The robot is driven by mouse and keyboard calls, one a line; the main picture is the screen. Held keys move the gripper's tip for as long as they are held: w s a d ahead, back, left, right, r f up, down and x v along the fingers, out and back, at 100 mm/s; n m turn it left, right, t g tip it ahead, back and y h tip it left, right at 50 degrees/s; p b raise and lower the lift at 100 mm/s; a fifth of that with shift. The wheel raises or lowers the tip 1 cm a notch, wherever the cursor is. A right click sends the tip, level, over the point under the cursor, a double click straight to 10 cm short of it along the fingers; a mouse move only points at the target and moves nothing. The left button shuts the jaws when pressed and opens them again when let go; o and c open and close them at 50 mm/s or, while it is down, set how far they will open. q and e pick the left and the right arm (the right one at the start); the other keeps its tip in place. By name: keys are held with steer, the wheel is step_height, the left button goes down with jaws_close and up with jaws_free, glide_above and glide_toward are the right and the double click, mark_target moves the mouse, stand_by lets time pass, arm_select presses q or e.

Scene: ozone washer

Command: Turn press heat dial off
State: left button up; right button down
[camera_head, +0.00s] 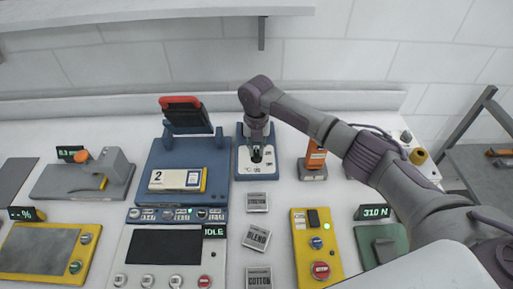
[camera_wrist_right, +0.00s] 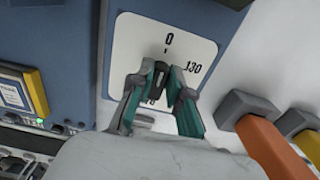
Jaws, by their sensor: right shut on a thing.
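The press heat dial is a dark knob (camera_wrist_right: 157,93) on a white plate (camera_wrist_right: 128,45) marked 0 at the top and 130 at the right. The plate is set in a blue panel, which stands at the back centre in the head view (camera_head: 240,170). My right gripper (camera_head: 257,152) reaches down over it from the right. In the wrist view its teal-lined fingers (camera_wrist_right: 160,88) are shut on the knob, one on each side. The fingers hide much of the knob, and I cannot tell exactly where its pointer stands. My left gripper is not in view.
A blue press (camera_head: 190,160) with a raised red-handled lever stands just left of the dial. An orange-handled device (camera_head: 314,160) stands close on the right. Labelled tiles (camera_head: 257,237) and a yellow control box (camera_head: 317,250) lie in front. A shelf (camera_head: 150,12) hangs above.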

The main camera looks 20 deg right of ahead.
mark_target(256, 150)
steer(key=c, duration=1.1)
jaws_free()
steer(key=shift+r, duration=0.15)
step_height(256, 150, up, 12)
